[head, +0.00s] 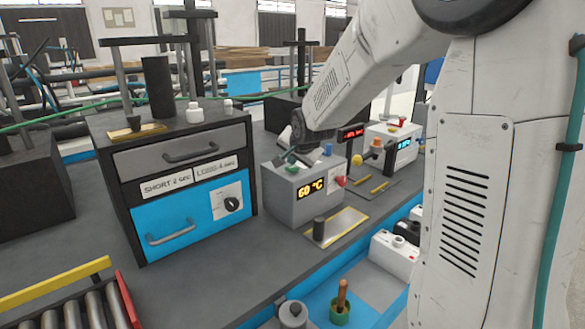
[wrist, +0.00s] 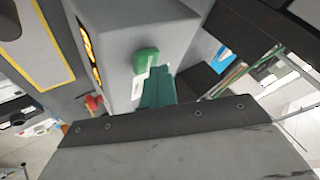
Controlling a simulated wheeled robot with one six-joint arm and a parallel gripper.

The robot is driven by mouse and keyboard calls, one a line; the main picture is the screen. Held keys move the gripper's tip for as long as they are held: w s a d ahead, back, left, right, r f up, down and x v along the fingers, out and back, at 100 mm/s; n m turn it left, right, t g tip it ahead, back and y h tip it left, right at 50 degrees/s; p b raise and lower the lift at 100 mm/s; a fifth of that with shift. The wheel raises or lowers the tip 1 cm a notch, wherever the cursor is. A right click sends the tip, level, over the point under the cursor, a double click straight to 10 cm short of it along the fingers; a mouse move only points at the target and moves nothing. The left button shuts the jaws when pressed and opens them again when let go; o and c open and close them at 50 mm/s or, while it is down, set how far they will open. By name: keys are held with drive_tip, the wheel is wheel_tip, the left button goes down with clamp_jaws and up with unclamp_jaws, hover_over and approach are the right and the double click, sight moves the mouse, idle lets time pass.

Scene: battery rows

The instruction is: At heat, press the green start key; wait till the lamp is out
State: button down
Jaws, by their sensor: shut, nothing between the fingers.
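The grey heater box (head: 283,208) stands on the bench with an orange display (head: 310,188) reading 60 °C. A red knob or lamp (head: 340,181) is on its right side; I cannot tell which, or whether it is lit. The green key (wrist: 146,60) shows in the wrist view on the box's grey face, with a white label beside it. My gripper (wrist: 157,88) has its teal fingers shut and empty, tips right at the green key. I cannot tell whether they touch it. In the head view my gripper (head: 291,155) is over the box's top, partly hidden by my wrist.
A drawer cabinet (head: 120,165) with a blue lower drawer stands left of the box. A yellow-edged plate (head: 343,224) with a dark cylinder lies in front. A white device (head: 393,155) with a blue display stands at right. A roller conveyor (head: 75,310) is at lower left.

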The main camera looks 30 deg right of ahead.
sight(294, 169)
drive_tip(key=shift+f, duration=0.4)
drive_tip(key=shift+r, duration=0.1)
idle(0.5)
drive_tip(key=shift+r, duration=0.75)
drive_tip(key=shift+r, duration=0.1)
drive_tip(key=shift+r, duration=2.4)
drive_tip(key=shift+s+f+n, duration=0.25)
drive_tip(key=shift+f+n, duration=0.05)
drive_tip(key=s+a+n+g, duration=0.2)
drive_tip(key=s+a+n, duration=0.1)
drive_tip(key=s, duration=1)
drive_tip(key=s+a+f+n+g+y, duration=0.1)
drive_tip(key=s+a+n+g, duration=0.2)
drive_tip(key=s, duration=0.9)
drive_tip(key=s+a+f+n+g+y, duration=0.1)
drive_tip(key=s+a+n, duration=0.4)
drive_tip(key=s, duration=0.8)
drive_tip(key=shift+s+a+f+g, duration=0.25)
drive_tip(key=shift+s+a+g, duration=0.1)
drive_tip(key=shift+a+g, duration=0.65)
